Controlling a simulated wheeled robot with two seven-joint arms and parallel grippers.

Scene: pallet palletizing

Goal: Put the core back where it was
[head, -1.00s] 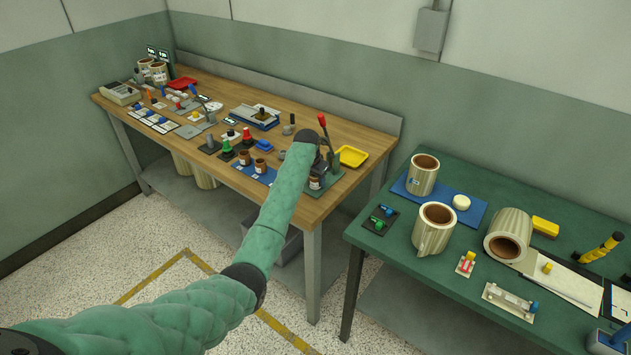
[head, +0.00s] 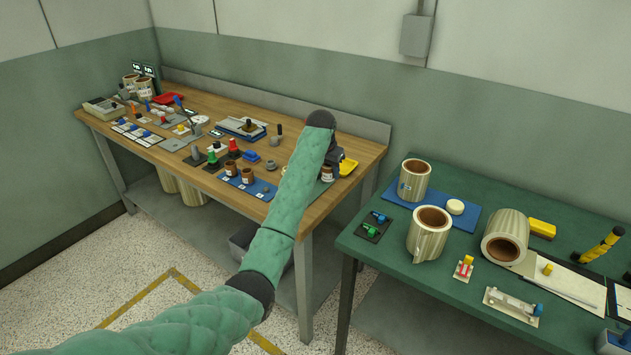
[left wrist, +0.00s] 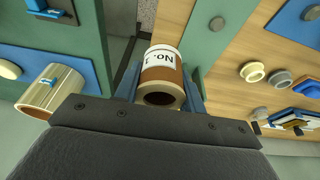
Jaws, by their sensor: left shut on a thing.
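My left gripper (head: 329,168) is at the front right end of the wooden table, with its arm covering part of that area. It is shut on a small brown core (left wrist: 163,76) with a white "No." label, whose open end faces the left wrist camera. In the head view the held core (head: 327,174) shows just below the gripper, and I cannot tell its height above the table. Two similar brown cores (head: 231,168) (head: 247,175) stand on a blue mat (head: 262,190) left of the arm. My right gripper is out of view.
Red and green cones, tools and small parts crowd the wooden table (head: 283,125). The green table (head: 400,262) at right holds large rolls (head: 429,235), a blue mat and fixtures. A floor gap separates the tables.

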